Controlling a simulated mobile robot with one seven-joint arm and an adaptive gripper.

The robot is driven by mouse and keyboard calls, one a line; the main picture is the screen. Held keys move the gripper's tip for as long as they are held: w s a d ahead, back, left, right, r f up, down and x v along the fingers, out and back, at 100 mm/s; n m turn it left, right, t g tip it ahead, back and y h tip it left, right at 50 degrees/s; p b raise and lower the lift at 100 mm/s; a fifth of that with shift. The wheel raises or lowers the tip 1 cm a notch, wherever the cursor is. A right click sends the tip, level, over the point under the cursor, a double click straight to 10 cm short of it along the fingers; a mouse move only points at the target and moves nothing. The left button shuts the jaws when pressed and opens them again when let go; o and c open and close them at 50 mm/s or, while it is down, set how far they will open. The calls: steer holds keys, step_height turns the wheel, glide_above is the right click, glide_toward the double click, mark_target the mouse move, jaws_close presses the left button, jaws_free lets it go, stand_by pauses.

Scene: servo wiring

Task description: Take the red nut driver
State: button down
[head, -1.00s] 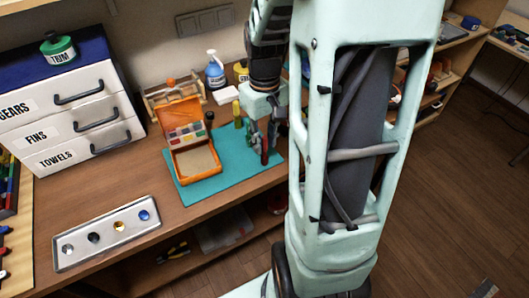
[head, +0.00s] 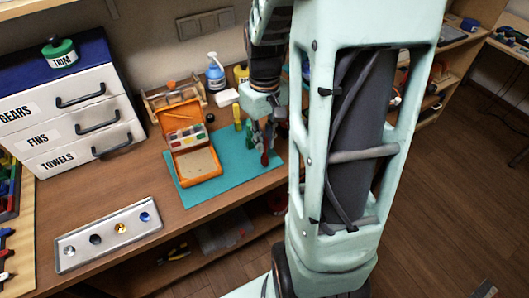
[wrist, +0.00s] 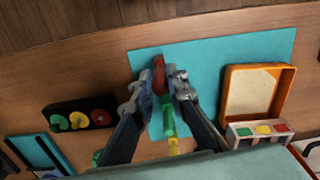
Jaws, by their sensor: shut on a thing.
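The red nut driver (wrist: 159,76) is between my fingertips in the wrist view. My gripper (wrist: 160,84) is shut on it over the teal mat (wrist: 220,62). In the head view the red nut driver (head: 265,158) shows below my gripper (head: 266,140), near the mat's right side. Whether its lower end touches the mat cannot be told. A green tool (wrist: 167,116) and a yellow tool (wrist: 174,146) stand in line close by, between my fingers in the wrist view. The yellow tool (head: 237,113) also shows left of my gripper in the head view.
An open orange case (head: 198,176) stands on the mat's left part. A black holder (wrist: 60,108) with coloured round pieces is left of the mat in the wrist view. A metal tray (head: 100,240) and white drawers (head: 70,110) are at left. Bare wood lies between.

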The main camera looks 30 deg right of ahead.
steer(key=shift+r+p, duration=3)
steer(key=shift+r, duration=1.05)
